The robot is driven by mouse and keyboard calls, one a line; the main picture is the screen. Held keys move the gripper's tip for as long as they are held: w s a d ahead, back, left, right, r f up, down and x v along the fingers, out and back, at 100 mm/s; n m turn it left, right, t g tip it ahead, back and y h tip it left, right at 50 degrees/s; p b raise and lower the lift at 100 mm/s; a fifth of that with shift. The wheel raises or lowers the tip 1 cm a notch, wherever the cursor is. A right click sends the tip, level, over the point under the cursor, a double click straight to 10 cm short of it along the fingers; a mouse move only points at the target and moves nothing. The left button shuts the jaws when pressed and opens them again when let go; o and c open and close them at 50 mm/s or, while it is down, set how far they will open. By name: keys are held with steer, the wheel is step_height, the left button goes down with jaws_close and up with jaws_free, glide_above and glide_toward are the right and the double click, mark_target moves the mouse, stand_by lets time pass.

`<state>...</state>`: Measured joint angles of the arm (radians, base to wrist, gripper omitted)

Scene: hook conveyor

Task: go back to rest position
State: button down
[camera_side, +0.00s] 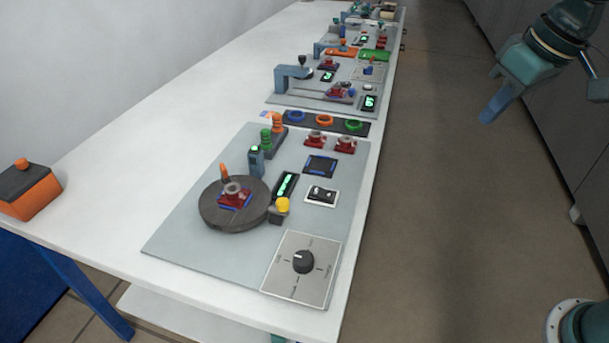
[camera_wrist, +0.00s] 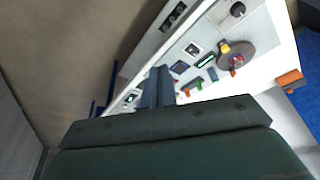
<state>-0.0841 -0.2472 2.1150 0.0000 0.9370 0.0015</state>
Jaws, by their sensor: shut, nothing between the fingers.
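My gripper (camera_side: 487,118) hangs in free air over the floor, to the right of the long white table in the side view. Its fingers are together with nothing between them. In the wrist view the shut fingers (camera_wrist: 158,86) point toward the table. The gripper touches nothing and stands well apart from the panels.
The white table (camera_side: 130,150) carries a grey panel (camera_side: 190,240) with a dark turntable (camera_side: 222,218), a dial plate (camera_side: 320,285) and small displays. More panels stretch to the back. An orange box (camera_side: 32,192) sits at the left. The floor (camera_side: 450,200) beside the table is clear.

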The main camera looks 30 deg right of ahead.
steer(key=s+d+f+m+t, duration=0.1)
steer(key=s+d+f, duration=0.1)
steer(key=s, duration=1.1)
steer(key=shift+s+d+f+t, duration=0.15)
steer(key=shift+d+f+t, duration=0.15)
steer(key=shift+t, duration=0.1)
